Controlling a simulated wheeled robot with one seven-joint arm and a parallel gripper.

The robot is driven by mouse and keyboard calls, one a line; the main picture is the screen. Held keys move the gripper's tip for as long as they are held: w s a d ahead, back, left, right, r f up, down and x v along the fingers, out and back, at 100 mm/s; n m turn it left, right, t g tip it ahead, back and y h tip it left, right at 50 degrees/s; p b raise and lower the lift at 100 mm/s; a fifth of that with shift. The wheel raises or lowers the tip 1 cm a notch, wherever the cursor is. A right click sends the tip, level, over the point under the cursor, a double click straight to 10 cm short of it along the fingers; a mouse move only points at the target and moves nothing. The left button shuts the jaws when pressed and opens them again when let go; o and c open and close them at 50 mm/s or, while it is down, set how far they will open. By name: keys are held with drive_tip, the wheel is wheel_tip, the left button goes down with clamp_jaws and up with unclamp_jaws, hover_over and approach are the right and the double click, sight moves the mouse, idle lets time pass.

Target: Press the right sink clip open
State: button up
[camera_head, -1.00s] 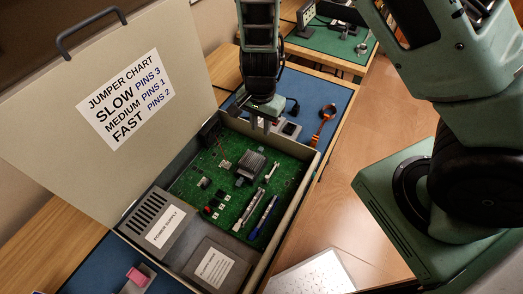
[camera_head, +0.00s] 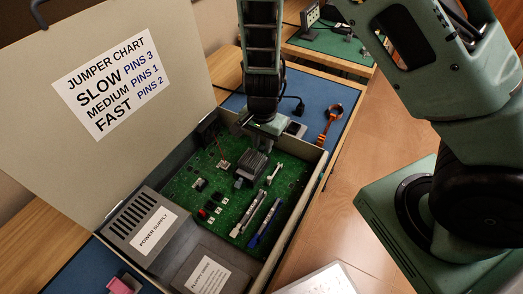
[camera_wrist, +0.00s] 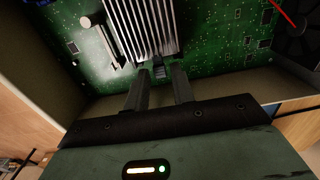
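A grey finned heat sink (camera_head: 252,166) stands on the green circuit board (camera_head: 190,180) in the open case. It also fills the top middle of the wrist view (camera_wrist: 145,25). A small dark clip (camera_wrist: 158,70) shows at the sink's end nearest my gripper in the wrist view. My gripper (camera_head: 258,139) is over the far side of the board, by the far end of the sink. In the wrist view my gripper (camera_wrist: 160,72) is open, its two fingers apart with the clip's end between or just beyond their tips. I cannot tell if they touch it.
The case wall (camera_head: 308,205) runs close by on the right. The raised lid with a jumper chart (camera_head: 112,82) stands left. A power supply (camera_head: 145,228), memory sticks (camera_head: 265,220) and jumpers fill the case's near side. An orange-handled tool (camera_head: 330,122) lies on the blue mat.

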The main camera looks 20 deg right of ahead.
drive_tip(key=c, duration=0.4)
drive_tip(key=shift+c, duration=0.2)
drive_tip(key=shift+w+d+f, duration=0.45)
drive_tip(key=shift+w+d, duration=0.05)
drive_tip(key=shift+d, duration=0.2)
idle(1.1)
drive_tip(key=o, duration=0.4)
idle(0.4)
